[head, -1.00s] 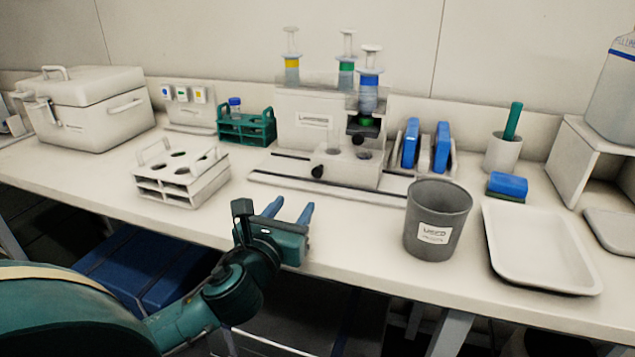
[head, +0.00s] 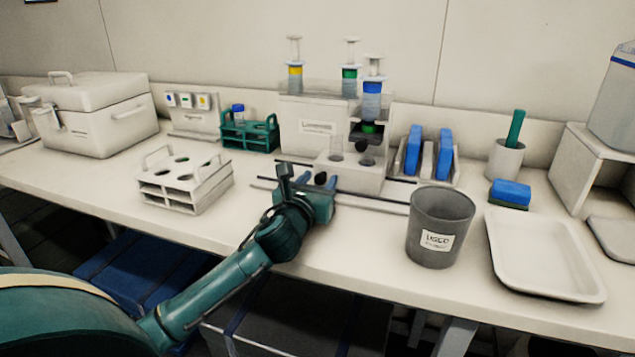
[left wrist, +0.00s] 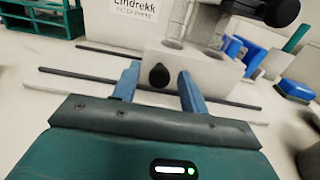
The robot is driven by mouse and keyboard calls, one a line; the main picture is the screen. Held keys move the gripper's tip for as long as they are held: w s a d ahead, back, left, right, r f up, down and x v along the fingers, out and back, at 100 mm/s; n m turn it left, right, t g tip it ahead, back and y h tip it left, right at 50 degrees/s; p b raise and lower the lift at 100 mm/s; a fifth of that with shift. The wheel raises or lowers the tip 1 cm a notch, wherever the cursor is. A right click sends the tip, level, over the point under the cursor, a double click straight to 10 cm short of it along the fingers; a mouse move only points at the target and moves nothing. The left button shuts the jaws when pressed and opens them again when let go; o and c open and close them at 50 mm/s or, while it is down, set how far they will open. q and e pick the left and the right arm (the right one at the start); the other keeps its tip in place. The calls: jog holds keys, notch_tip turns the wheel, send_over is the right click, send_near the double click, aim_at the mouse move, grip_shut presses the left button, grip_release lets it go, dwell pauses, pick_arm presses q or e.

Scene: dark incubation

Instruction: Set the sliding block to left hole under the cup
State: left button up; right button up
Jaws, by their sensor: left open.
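The white sliding block (head: 352,177) sits on dark rails in front of the dispenser. It also shows in the left wrist view (left wrist: 205,71). A black knob (left wrist: 158,76) sticks out of its front face. A small clear cup (head: 336,146) stands on the block's left part, and a dark round shape is to its right. Contact cannot be told. My right gripper is out of view.
A white rack (head: 184,190) stands to the left, with a green rack (head: 250,134) behind. A grey bin (head: 438,230) stands to the right at the front, beside a white tray (head: 545,258). The front bench between white rack and bin is clear.

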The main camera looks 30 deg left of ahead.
aim_at(358, 178)
pick_arm(q)
jog(key=shift+c, duration=0.4)
grip_shut()
jog(key=d+p, duration=0.1)
jog(key=d, duration=0.2)
jog(key=w+d+p, duration=0.1)
jog(key=d+p, duration=0.1)
jog(key=d, duration=0.1)
jog(key=shift+w+d+r, duration=0.1)
jog(key=shift+w+r, duration=0.05)
jog(key=shift+w, duration=0.05)
jog(key=shift+w+d, duration=0.1)
jog(key=shift+d, duration=0.35)
jog(key=shift+o, duration=0.4)
grip_release()
jog(key=shift+d, duration=0.15)
